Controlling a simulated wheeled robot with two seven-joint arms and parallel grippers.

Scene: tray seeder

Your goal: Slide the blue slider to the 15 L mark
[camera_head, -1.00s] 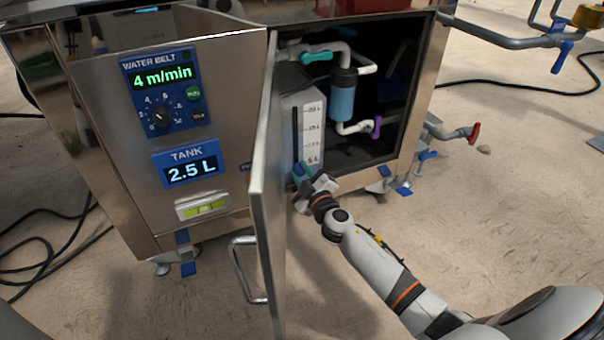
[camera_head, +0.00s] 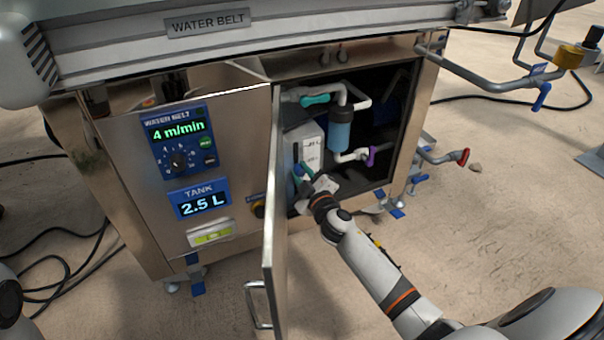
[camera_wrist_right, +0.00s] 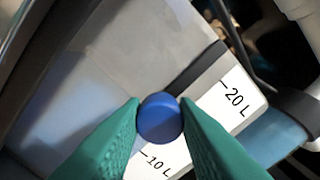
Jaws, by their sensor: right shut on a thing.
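The blue slider (camera_wrist_right: 160,118) is a round knob gripped between the green fingertips of my right gripper (camera_wrist_right: 160,112) in the right wrist view. The white level scale (camera_wrist_right: 240,92) shows 20 L up and right of the knob and 10 L below it. The knob sits between these two labels; the 15 L label is hidden, apparently behind a finger. In the head view my right gripper (camera_head: 304,175) is at the front of the grey tank (camera_head: 298,134) inside the cabinet and largely covers the slider. The tank display (camera_head: 203,204) reads 2.5 L. My left gripper is not in view.
The open cabinet door (camera_head: 272,220) stands just left of my right gripper. The water belt rail (camera_head: 300,38) crosses above.

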